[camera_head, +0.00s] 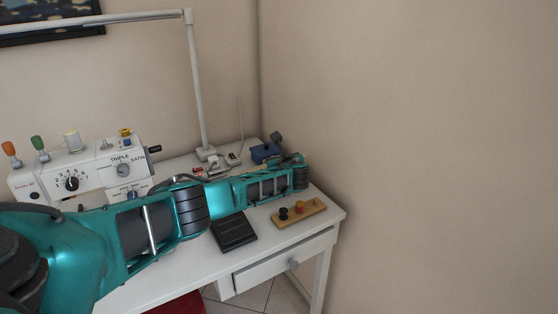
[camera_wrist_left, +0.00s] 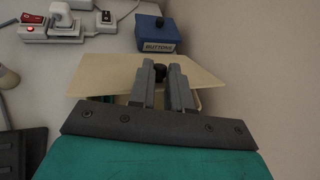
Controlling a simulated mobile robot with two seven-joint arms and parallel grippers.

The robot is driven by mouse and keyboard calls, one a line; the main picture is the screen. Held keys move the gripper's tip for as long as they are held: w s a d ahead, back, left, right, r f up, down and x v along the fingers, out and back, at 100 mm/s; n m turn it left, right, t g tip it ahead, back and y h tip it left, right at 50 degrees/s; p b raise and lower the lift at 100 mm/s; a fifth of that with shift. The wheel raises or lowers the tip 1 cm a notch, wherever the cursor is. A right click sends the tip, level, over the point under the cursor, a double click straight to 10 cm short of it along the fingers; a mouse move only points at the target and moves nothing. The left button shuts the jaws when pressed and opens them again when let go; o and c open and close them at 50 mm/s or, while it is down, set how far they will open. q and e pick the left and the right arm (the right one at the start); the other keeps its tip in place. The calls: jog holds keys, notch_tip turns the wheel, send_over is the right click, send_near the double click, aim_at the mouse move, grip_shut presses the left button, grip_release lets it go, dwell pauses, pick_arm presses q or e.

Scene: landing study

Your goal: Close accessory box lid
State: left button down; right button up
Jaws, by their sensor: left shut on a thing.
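In the left wrist view a flat beige lid (camera_wrist_left: 105,76) spans the middle of the picture, with a small black knob (camera_wrist_left: 160,71) on it. My left gripper (camera_wrist_left: 164,76) is shut on this knob, with its two grey fingers one on either side. Parts of a beige box (camera_wrist_left: 197,101) show below the lid's near edge. The fingers and my gripper body hide most of the box, so I cannot tell whether the lid sits flush on it. In the head view my left arm hides the lid and box. My right gripper is not in view.
A blue box (camera_wrist_left: 170,42) labelled BUTTONS stands just behind the lid. A power strip (camera_wrist_left: 50,32) with plugs lies at the far left. The head view also shows a sewing machine (camera_head: 85,172), a black pedal (camera_head: 234,232) and a wooden tray (camera_head: 310,214) with spools. The wall is close at right.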

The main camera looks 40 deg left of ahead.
pick_arm(q)
jog(key=shift+s+d+f, duration=0.2)
jog(key=shift+d+f, duration=0.45)
jog(key=shift+f, duration=0.35)
jog(key=c, duration=1.1)
grip_release()
jog(key=shift+r, duration=0.1)
jog(key=shift+o, duration=0.2)
jog(key=shift+w+a+r, duration=0.1)
jog(key=shift+a+r, duration=0.15)
jog(key=shift+r, duration=0.2)
jog(key=r+p+v, duration=0.1)
jog(key=p+v, duration=0.2)
jog(key=v, duration=0.4)
jog(key=a+r+p+v, duration=0.1)
jog(key=r+p+v, duration=0.1)
jog(key=v, duration=0.5)
jog(key=shift+p, duration=0.6)
jog(key=shift+w, duration=0.1)
jog(key=v, duration=1.3)
